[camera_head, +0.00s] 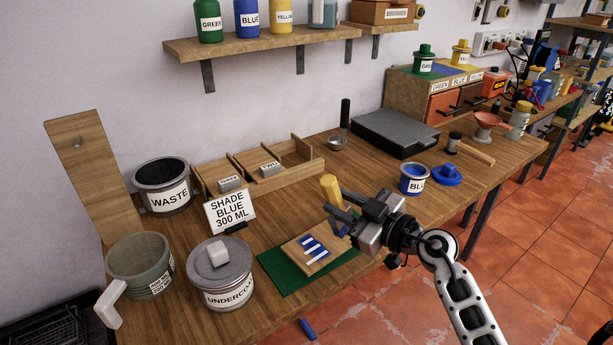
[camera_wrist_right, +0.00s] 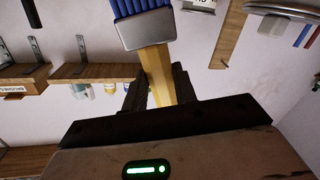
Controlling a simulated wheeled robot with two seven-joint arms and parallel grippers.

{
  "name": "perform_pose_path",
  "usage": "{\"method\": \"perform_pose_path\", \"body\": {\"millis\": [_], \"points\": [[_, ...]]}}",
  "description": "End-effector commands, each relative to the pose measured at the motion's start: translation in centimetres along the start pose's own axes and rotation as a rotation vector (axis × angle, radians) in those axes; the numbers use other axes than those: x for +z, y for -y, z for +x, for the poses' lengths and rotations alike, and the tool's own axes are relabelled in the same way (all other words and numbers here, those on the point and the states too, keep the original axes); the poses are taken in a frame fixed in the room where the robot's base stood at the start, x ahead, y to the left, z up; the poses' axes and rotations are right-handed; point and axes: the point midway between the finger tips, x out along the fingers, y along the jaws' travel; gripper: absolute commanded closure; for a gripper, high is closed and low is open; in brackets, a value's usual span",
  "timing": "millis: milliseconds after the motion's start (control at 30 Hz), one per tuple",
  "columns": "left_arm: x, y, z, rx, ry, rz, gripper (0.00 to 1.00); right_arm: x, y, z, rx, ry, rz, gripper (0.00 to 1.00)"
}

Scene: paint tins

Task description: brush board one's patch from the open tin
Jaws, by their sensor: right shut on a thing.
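My right gripper (camera_head: 342,207) is shut on a brush, gripping its yellow handle (camera_head: 330,187). In the right wrist view the handle (camera_wrist_right: 155,70) runs between the fingers to a metal ferrule (camera_wrist_right: 147,30) and blue bristles (camera_wrist_right: 140,8). In the head view the brush is just above the right edge of a small wooden board (camera_head: 293,248). The board has blue marks and white strips on top; contact with the bristles is unclear. The open blue tin (camera_head: 413,185) stands to the right, with blue inside. Its lid (camera_head: 447,176) lies beside it. My left gripper is out of view.
The board lies on a green mat (camera_head: 277,269) near the table's front edge. A shade sign (camera_head: 230,211), undercoat tin (camera_head: 228,293), waste tin (camera_head: 162,191) and grey-green jug (camera_head: 140,265) stand to the left. A wooden tray (camera_head: 308,163) and dark slab (camera_head: 395,133) are behind.

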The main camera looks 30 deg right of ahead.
Motion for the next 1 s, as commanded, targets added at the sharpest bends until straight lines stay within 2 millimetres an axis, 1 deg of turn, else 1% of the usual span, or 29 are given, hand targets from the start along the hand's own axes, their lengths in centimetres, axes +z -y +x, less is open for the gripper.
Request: {"method": "perform_pose_path", "body": {"millis": [33, 133, 300, 1000], "points": [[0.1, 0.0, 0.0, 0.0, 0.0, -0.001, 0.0, -0.5, -0.2, 0.0, 0.001, -0.003, -0.003, 0.95], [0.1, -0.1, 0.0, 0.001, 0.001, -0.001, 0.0, -1.2, -0.5, -0.1, 0.002, -0.003, -0.002, 0.95], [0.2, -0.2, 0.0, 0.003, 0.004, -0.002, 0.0, -1.8, -0.7, -0.2, 0.003, -0.001, 0.0, 0.95], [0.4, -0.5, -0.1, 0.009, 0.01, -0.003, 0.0, -1.9, -0.7, -0.2, 0.003, -0.001, 0.0, 0.95]]}}
